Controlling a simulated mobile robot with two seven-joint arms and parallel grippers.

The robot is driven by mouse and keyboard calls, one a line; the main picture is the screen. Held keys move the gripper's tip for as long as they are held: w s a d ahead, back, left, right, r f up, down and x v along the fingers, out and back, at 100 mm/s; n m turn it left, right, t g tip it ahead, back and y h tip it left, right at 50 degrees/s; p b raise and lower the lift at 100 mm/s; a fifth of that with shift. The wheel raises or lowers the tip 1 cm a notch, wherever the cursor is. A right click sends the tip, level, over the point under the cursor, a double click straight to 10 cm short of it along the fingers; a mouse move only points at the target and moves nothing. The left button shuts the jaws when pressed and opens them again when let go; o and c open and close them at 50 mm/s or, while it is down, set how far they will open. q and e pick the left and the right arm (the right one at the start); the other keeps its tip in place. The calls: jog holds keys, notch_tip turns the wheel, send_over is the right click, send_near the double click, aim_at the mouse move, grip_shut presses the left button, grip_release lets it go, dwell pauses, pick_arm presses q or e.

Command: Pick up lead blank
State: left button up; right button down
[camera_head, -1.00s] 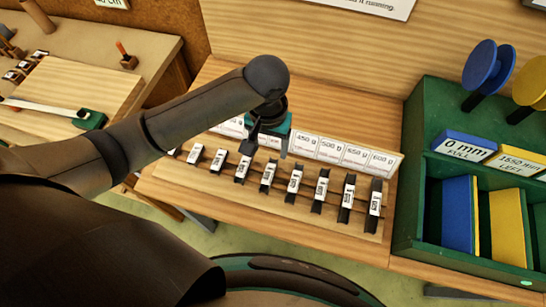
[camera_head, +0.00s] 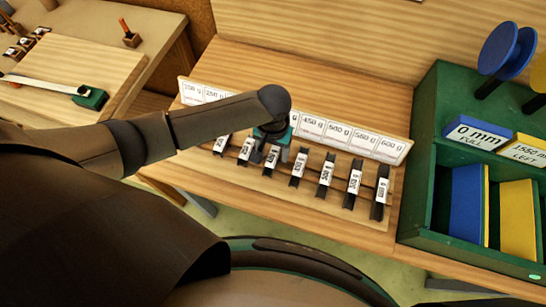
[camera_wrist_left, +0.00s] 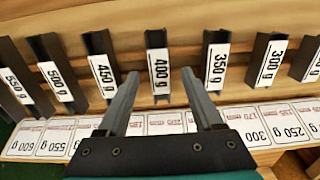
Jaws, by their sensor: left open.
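The lead blanks are dark bars with white weight labels, lying side by side in a row on a wooden rack (camera_head: 335,215). The 400 g blank (camera_wrist_left: 159,72) stands in the middle of the left wrist view, framed between my left fingertips. My left gripper (camera_head: 267,149) is open and empty, close over the row at that blank. It also shows in the left wrist view (camera_wrist_left: 161,78) with both fingers apart. In the head view the gripper partly covers the 400 g blank (camera_head: 271,160). I cannot tell whether the fingers touch it. My right gripper is out of view.
The 450 g blank (camera_wrist_left: 104,76) and 350 g blank (camera_wrist_left: 216,66) flank it closely. A strip of printed weight cards (camera_head: 350,137) stands behind the row. A green bin (camera_head: 418,190) with blue and yellow panels is at right. A side bench (camera_head: 150,60) is at left.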

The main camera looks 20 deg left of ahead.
pick_arm(q)
jog(key=shift+f, duration=0.85)
jog(key=shift+c, duration=0.2)
grip_shut()
dwell(0.5)
